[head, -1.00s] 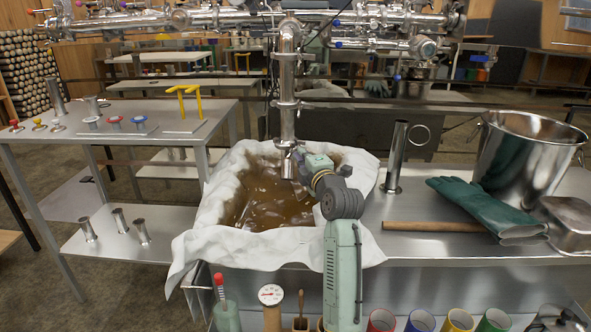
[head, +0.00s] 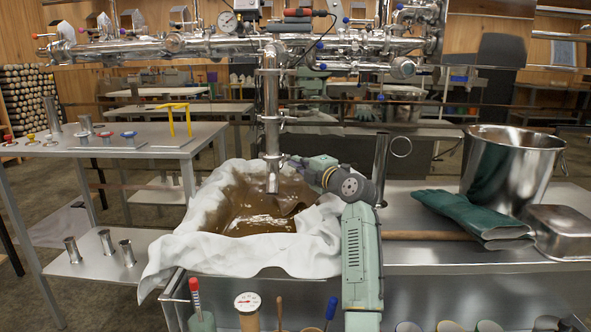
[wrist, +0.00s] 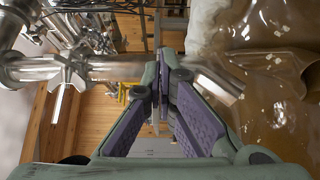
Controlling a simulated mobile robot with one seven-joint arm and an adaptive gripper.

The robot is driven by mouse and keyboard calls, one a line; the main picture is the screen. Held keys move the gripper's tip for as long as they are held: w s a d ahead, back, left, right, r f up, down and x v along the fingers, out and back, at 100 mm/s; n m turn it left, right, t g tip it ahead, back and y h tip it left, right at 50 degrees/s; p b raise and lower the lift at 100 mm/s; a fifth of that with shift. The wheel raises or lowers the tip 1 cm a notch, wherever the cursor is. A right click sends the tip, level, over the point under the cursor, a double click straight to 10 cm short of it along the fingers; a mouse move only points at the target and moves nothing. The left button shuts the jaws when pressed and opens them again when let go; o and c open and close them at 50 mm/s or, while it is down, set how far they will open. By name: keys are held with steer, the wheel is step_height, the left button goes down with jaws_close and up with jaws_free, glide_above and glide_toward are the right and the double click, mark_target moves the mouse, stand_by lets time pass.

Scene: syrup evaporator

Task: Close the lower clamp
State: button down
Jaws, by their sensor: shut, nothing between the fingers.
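The shiny vertical pipe (head: 270,90) comes down over the syrup pan. A clamp ring (head: 272,118) sits partway down it, and a lower ring (head: 273,157) sits just above the angled spout. In the wrist view the pipe lies sideways. A clamp (wrist: 68,72) with a thin lever sticking out of it shows at left, and the spout (wrist: 215,76) at right. My gripper (wrist: 160,80) is shut and empty, its fingertips in front of the pipe between these. It also shows beside the lower pipe in the head view (head: 288,161). Contact with the pipe cannot be told. The fingers hide part of it.
The pan of brown syrup (head: 262,220), lined with white cloth (head: 190,250), lies under the spout. Horizontal pipework (head: 190,45) runs above.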

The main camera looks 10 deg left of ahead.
steer(key=shift+w+d, duration=0.25)
steer(key=shift+w, duration=0.2)
stand_by(0.4)
